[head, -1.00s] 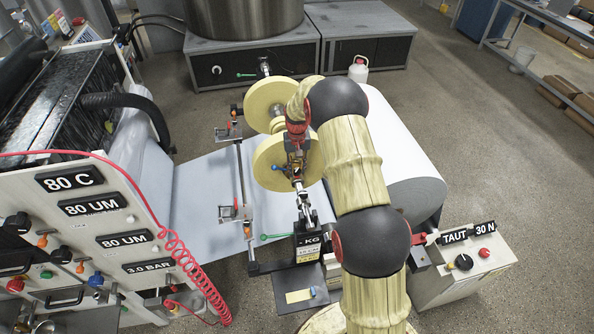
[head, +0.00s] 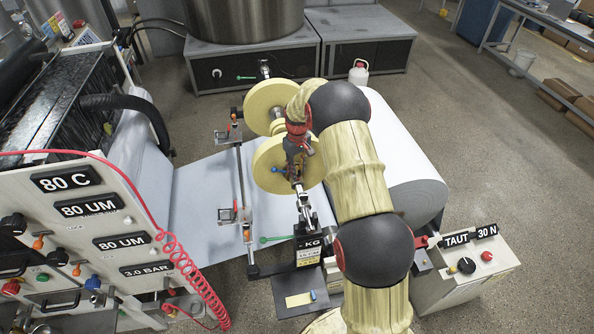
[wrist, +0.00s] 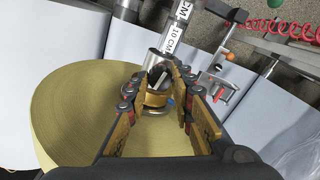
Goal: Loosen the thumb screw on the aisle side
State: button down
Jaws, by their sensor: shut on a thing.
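My gripper (wrist: 165,97) is shut on the thumb screw (wrist: 157,76), a small metal piece at a shiny round collar on the shaft. The fingers hide most of the screw. In the head view my gripper (head: 297,178) is beside the near yellow roll (head: 267,168), and the screw itself is too small and covered to make out. The yellow roll also fills the left of the wrist view (wrist: 65,115). A white "10 CM" scale (wrist: 178,30) lies just beyond the fingertips. A small blue part shows beside the fingers.
A rail with clamps and orange knobs (head: 240,185) runs left of the roll. A black KG block (head: 308,246) stands below my gripper. The white paper roll (head: 410,180) is behind my arm. The control panel (head: 120,225) with a red coiled hose is at left.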

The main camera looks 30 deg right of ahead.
jog(key=c, duration=1.5)
grip_release()
jog(key=shift+c, duration=0.2)
notch_tip(320, 180, up, 12)
jog(key=s+a+r+t+b, duration=0.2)
jog(key=s+a+b, duration=0.2)
jog(key=s, duration=0.8)
jog(key=s+a+r+m+t+b, duration=0.1)
jog(key=s+a+r+b, duration=0.1)
jog(key=s+a+b, duration=0.3)
jog(key=s+a+r+t+b, duration=0.2)
jog(key=s+a, duration=0.8)
jog(key=s, duration=1.1)
jog(key=b, duration=0.2)
jog(key=shift+s+a+r+m+t+b, duration=0.15)
jog(key=shift+a+r+m+t+b, duration=0.15)
jog(key=shift+r+b, duration=0.1)
